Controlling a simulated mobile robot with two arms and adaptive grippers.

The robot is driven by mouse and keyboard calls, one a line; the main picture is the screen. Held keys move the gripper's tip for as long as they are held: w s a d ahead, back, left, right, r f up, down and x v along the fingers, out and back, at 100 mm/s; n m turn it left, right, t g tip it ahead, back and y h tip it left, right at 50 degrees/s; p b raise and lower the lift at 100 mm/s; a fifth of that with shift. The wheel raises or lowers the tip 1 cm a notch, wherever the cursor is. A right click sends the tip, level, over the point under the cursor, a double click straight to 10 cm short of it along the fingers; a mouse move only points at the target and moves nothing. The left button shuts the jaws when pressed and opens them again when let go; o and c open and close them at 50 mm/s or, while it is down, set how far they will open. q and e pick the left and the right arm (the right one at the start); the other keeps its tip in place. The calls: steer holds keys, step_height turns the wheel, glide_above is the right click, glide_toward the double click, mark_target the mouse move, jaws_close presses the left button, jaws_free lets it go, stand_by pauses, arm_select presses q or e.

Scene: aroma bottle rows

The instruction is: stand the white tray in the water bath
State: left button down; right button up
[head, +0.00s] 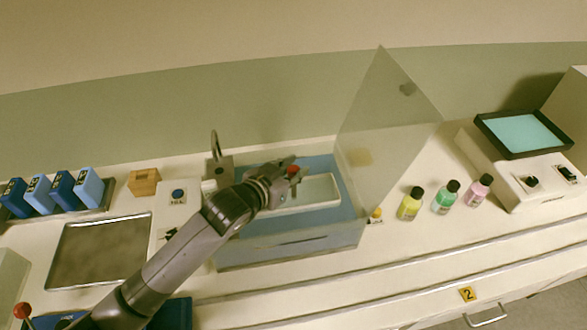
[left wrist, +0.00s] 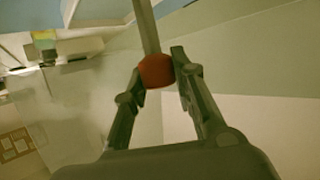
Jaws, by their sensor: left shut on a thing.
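The white tray (head: 320,191) appears within the outline of the clear-walled, blue water bath (head: 300,245); I cannot tell whether it rests on the bottom or hangs above it. My left gripper (head: 291,168) is over the tray. It is shut on a red knob (head: 293,171). In the left wrist view, the red knob (left wrist: 157,70) sits between the fingertips of my left gripper (left wrist: 160,75), at the end of a pale rod. My forearm and gripper hide the tray's left part and where the rod ends. My right gripper is not in view.
The bath's clear lid (head: 385,125) stands open at its right. Yellow (head: 410,206), green (head: 446,199) and pink (head: 479,192) bottles stand further right. A metal plate (head: 100,252) and several blue packs (head: 62,193) are at the left.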

arm_select(q)
steer(key=shift+f, duration=0.2)
steer(key=shift+f, duration=0.6)
steer(key=c, duration=1.3)
jaws_free()
steer(key=shift+c, duration=0.2)
steer(key=shift+r, duration=0.35)
steer(key=b+v, duration=0.1)
steer(key=v, duration=1.1)
steer(key=shift+r, duration=0.25)
